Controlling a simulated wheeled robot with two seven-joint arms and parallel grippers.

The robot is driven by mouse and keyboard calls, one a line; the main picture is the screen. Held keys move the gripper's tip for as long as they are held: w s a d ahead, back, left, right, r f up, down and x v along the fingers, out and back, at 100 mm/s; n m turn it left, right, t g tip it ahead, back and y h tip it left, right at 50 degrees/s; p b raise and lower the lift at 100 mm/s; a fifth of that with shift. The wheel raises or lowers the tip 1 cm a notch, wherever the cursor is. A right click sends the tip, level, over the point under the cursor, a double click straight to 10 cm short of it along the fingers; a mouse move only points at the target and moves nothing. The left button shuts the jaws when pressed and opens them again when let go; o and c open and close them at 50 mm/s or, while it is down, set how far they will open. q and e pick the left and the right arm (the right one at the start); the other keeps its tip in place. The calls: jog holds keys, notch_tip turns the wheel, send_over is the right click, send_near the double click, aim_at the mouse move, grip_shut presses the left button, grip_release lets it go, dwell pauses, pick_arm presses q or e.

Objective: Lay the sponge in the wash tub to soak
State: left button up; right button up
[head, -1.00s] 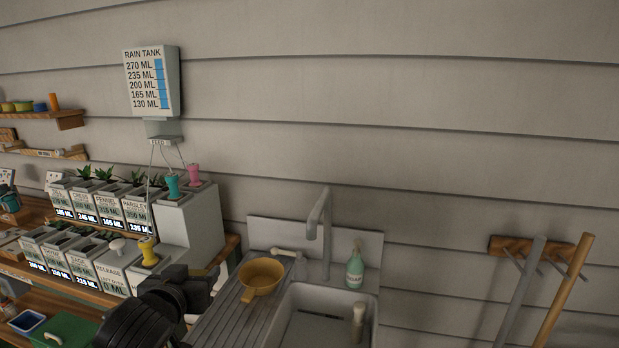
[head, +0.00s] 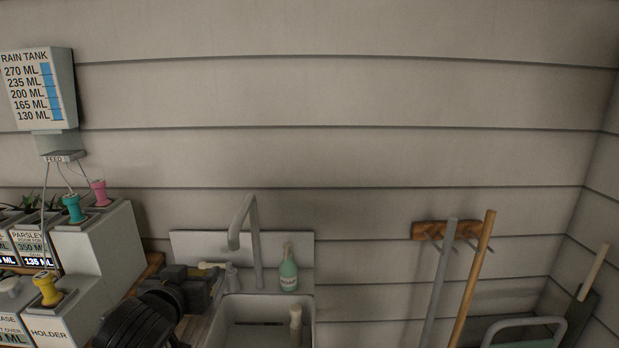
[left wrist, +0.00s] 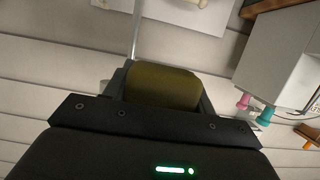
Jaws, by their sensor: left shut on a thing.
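My left gripper (head: 198,282) is shut on an olive-yellow block, the sponge (left wrist: 163,87), which shows between its fingers in the left wrist view. In the head view the gripper is over the draining board, left of the white wash tub (head: 308,318) of the sink, and the sponge is hard to make out there. The near part of the tub is cut off by the bottom edge. My right gripper is not in view.
A grey tap (head: 257,240) rises behind the tub, with a green soap bottle (head: 288,274) at its back right. A pale-handled brush (head: 296,325) stands in the tub. Planter blocks with coloured knobs (head: 72,209) are at left. Long-handled tools hang from a wooden rack (head: 447,230) at right.

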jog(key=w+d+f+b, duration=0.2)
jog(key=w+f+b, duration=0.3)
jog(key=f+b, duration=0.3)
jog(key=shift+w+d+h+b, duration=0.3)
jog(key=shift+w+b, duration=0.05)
jog(key=shift+b, duration=0.9)
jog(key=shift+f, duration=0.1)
